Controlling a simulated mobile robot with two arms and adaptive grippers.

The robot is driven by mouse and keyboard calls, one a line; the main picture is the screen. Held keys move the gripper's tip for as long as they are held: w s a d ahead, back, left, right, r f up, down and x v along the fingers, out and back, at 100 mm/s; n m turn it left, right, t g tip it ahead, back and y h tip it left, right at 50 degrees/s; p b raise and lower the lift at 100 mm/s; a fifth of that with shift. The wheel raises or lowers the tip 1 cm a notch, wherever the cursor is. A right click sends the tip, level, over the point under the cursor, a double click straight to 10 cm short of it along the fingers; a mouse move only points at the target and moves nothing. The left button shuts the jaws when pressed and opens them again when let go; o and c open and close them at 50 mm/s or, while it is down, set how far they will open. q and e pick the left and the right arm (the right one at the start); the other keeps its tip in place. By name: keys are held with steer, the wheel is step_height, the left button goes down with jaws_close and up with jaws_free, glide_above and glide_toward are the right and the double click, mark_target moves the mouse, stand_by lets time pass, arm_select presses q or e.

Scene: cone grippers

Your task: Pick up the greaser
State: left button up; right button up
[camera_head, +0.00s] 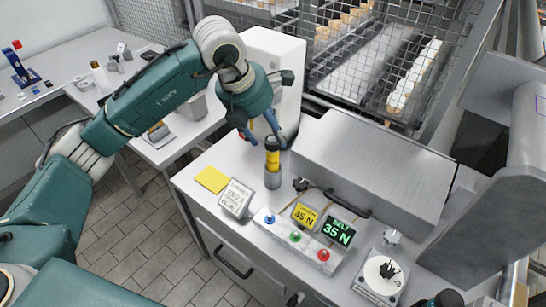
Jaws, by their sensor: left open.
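The greaser (272,158) looks like a yellow cylinder with a dark top. It stands upright in a grey round holder (272,180) on the grey worktop. My left gripper (262,138) points down over the greaser from above. Its blue-grey fingers are open, spread to either side of the greaser's dark top. I cannot tell whether a finger touches it. The greaser's lower part is hidden in the holder. My right gripper's fingers do not show.
A yellow pad (211,179) and a white label block (237,198) lie left of the holder. A button box (296,240), 35 N displays (337,231) and a dial device (383,275) stand in front. A grey metal cover (370,165) stands right. A white cabinet (290,85) stands behind.

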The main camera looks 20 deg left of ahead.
mark_target(271, 140)
arm_select(q)
steer(key=p+x, duration=0.2)
steer(key=x, duration=0.2)
steer(key=shift+f, duration=0.45)
steer(key=shift+w+f, duration=0.15)
steer(key=shift+f, duration=0.3)
steer(key=shift+c, duration=0.2)
steer(key=c, duration=1.2)
steer(key=shift+r, duration=0.1)
